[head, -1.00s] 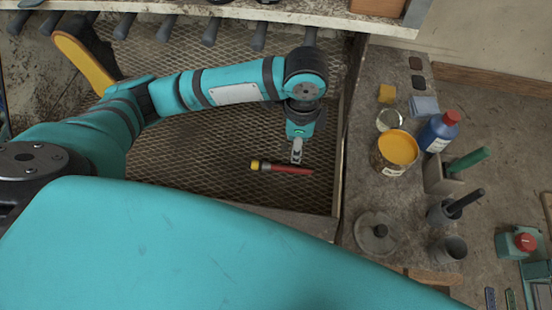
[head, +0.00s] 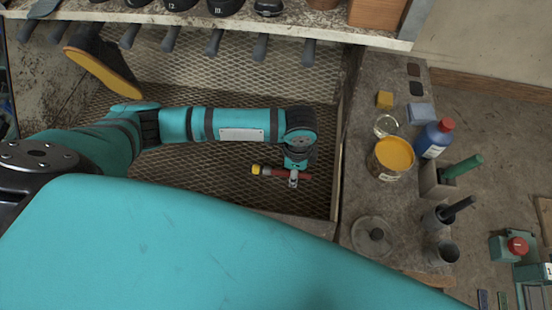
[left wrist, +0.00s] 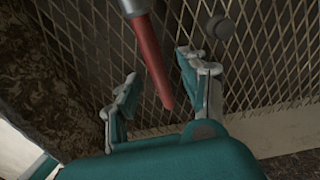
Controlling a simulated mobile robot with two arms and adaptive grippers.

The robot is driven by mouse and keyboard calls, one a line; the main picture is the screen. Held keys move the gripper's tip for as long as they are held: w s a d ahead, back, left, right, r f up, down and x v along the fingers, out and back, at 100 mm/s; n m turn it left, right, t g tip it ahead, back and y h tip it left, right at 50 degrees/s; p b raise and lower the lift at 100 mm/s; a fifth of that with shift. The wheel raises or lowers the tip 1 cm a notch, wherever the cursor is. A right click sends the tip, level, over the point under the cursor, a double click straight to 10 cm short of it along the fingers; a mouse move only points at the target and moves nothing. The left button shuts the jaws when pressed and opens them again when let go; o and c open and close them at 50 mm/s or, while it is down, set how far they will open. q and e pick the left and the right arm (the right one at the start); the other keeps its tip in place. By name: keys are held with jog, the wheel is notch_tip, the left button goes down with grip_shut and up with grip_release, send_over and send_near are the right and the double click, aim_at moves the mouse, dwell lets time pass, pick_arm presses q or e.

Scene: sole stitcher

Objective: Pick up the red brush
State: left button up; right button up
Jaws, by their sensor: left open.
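The red brush (head: 272,172) lies on the wire mesh, its yellow end to the left and its red handle to the right in the head view. In the left wrist view its red handle (left wrist: 150,58) runs down between my two fingers. My left gripper (head: 293,181) is over the handle part of the brush. In the left wrist view the left gripper (left wrist: 158,88) is open, with a finger on each side of the handle and gaps between. The yellow end is outside the left wrist view. My right gripper is not in view.
A bench (head: 352,200) at the right of the mesh holds an orange-topped can (head: 392,156), a blue bottle (head: 435,138), a round lid (head: 373,236) and several cups. A shelf (head: 330,32) with handled tools hangs over the far side.

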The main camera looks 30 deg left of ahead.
pick_arm(q)
grip_shut()
jog(key=shift+r, duration=0.1)
